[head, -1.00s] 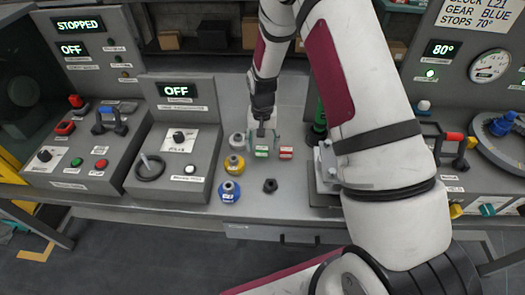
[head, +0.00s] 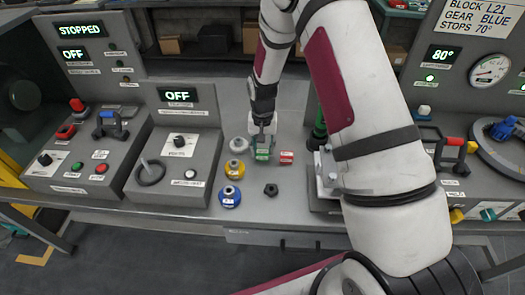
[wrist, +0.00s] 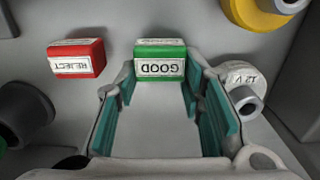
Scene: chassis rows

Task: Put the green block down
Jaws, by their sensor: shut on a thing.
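The green block (head: 262,155) with a white "GOOD" label is at the bench top, left of the red block (head: 286,157). In the wrist view the green block (wrist: 160,66) sits between the tips of my gripper (wrist: 163,78), whose teal-lined fingers are shut on its two sides. In the head view my gripper (head: 263,145) reaches down onto the block from above. The block looks level and at bench height; whether its underside touches the bench cannot be told. The red "REJECT" block (wrist: 77,58) stands apart from the fingers.
A grey "12 V" knob-topped piece (wrist: 243,85) is close beside one finger. A yellow piece (head: 235,169), a blue piece (head: 230,196) and a dark nut (head: 271,189) stand nearby. Control panels flank the bench (head: 262,215), whose front middle is free.

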